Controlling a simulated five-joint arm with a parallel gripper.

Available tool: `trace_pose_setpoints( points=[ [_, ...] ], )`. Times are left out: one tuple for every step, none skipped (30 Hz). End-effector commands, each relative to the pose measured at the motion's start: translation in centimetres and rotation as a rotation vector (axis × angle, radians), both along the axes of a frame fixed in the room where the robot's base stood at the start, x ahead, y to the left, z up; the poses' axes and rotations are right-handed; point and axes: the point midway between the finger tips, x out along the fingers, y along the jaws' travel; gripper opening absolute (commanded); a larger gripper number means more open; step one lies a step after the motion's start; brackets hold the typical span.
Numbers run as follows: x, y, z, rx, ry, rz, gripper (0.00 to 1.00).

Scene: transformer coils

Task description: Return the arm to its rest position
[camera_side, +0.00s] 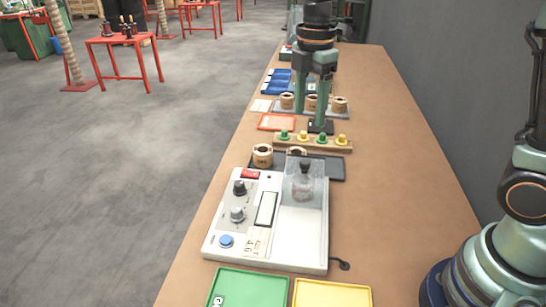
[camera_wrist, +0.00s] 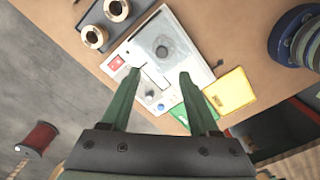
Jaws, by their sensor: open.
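My gripper (camera_side: 309,115) hangs fingers-down over the bench near the coil rack in the side view, its green fingers spread. In the wrist view my gripper (camera_wrist: 158,74) has its fingers wide apart, with nothing held between them. Two more coils (camera_side: 262,155) sit on a dark tray (camera_side: 330,170); the wrist view also shows two coils (camera_wrist: 95,37) there. My fingers partly hide the middle of the rack.
A white tester (camera_side: 215,240) with knobs and a clear cover (camera_side: 305,180) stands in front. Green (camera_side: 245,288) and yellow (camera_side: 332,295) trays lie nearest. The bench's right side is mostly clear beside the wall.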

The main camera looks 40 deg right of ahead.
Motion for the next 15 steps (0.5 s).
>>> trace_pose_setpoints(
  points=[
    [0.0, 0.0, 0.1, 0.000, 0.000, 0.000, 0.62],
    [0.0, 0.0, 0.1, 0.000, 0.000, 0.000, 0.62],
    [0.0, 0.0, 0.1, 0.000, 0.000, 0.000, 0.62],
    [0.0, 0.0, 0.1, 0.000, 0.000, 0.000, 0.62],
    [0.0, 0.0, 0.1, 0.000, 0.000, 0.000, 0.62],
    [0.0, 0.0, 0.1, 0.000, 0.000, 0.000, 0.62],
    [0.0, 0.0, 0.1, 0.000, 0.000, 0.000, 0.62],
    [0.0, 0.0, 0.1, 0.000, 0.000, 0.000, 0.62],
    [0.0, 0.0, 0.1, 0.000, -0.002, -0.004, 0.62],
    [-0.1, -0.1, 0.2, 0.001, -0.004, -0.012, 0.62],
    [-0.2, -0.1, 0.3, 0.001, -0.009, -0.026, 0.62],
    [-0.5, -0.3, 0.5, 0.003, -0.018, -0.053, 0.62],
    [-0.7, -0.4, 0.7, 0.005, -0.029, -0.083, 0.62],
    [-1.0, -0.6, 1.0, 0.008, -0.040, -0.120, 0.62],
    [-1.5, -0.9, 1.4, 0.014, -0.059, -0.181, 0.62]
  ],
)
